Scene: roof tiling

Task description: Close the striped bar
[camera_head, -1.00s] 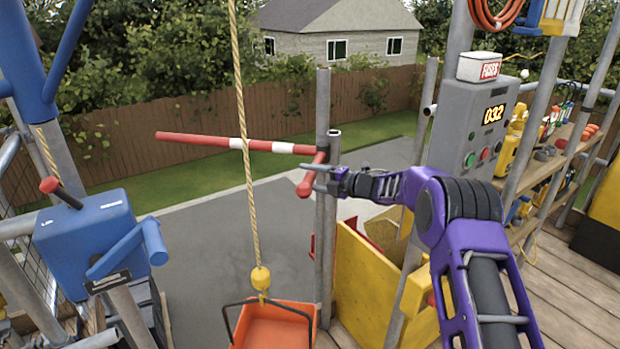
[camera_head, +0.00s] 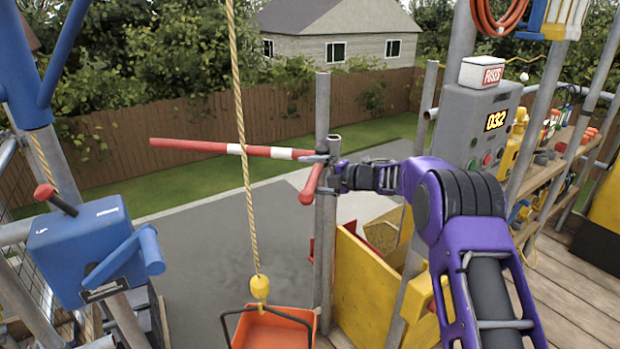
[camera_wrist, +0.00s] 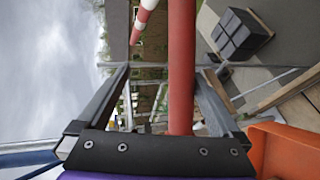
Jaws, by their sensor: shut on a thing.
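The striped bar (camera_head: 205,147), red with white bands, sticks out to the left from the grey upright pole in the head view. Its short red handle (camera_head: 311,186) points toward me from the pole. My gripper (camera_head: 322,160) is at the pole, at the handle's top end. In the wrist view the red handle (camera_wrist: 181,60) runs upright between my two dark fingers (camera_wrist: 165,100), nearer the right one. Part of the striped bar (camera_wrist: 143,18) shows at the top there. Finger contact is not clearly visible.
An orange bucket (camera_head: 272,329) hangs on a rope (camera_head: 243,120) in front of the bar. A yellow panel (camera_head: 365,275) stands below my gripper. A grey control box (camera_head: 465,130) is to the right, a blue winch box (camera_head: 85,250) to the left.

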